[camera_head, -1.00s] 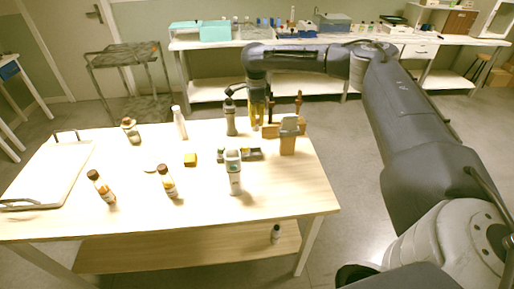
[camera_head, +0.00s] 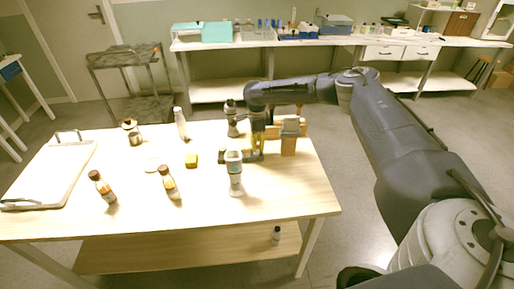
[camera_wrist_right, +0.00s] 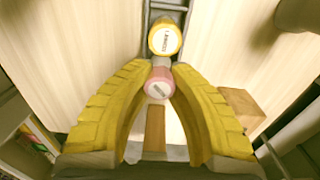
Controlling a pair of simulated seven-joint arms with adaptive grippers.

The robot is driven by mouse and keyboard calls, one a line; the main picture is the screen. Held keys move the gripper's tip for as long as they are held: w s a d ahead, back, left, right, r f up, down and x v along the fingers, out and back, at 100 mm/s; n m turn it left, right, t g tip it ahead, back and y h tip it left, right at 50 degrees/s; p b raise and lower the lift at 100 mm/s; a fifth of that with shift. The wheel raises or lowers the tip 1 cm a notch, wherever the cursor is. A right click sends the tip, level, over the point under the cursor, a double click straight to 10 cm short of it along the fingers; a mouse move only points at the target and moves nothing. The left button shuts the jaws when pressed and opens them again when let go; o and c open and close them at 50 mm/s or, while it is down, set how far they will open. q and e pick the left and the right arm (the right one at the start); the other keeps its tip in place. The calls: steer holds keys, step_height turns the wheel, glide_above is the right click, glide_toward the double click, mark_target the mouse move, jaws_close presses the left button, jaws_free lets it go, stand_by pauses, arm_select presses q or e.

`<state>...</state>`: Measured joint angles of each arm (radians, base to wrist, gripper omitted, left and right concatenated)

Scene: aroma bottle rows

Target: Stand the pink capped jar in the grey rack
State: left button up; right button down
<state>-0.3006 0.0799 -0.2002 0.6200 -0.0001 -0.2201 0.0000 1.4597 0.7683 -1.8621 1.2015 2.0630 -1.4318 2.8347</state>
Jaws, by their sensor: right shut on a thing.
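The pink capped jar (camera_wrist_right: 158,83) is between my right gripper's yellow fingertips in the right wrist view; only its cap shows clearly. My right gripper (camera_wrist_right: 158,80) is shut on it. The grey rack (camera_wrist_right: 152,14) lies just beyond the fingertips, with a yellow capped jar (camera_wrist_right: 165,36) in it. In the head view my right gripper (camera_head: 257,150) is low at the rack (camera_head: 227,160) and partly covers it. I cannot tell whether the pink jar touches the rack. My left gripper is not in view.
A grey-and-white bottle (camera_head: 235,178) stands in front of the rack and a grey bottle (camera_head: 232,120) behind it. A wooden stand with a grey top (camera_head: 290,136) is to the right.

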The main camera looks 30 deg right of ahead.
steer(key=shift+f, duration=0.75)
steer(key=shift+f, duration=0.1)
steer(key=c, duration=1.3)
jaws_free()
step_height(320, 180, up, 12)
steer(key=shift+w+d+r, duration=0.1)
steer(key=shift+r, duration=0.05)
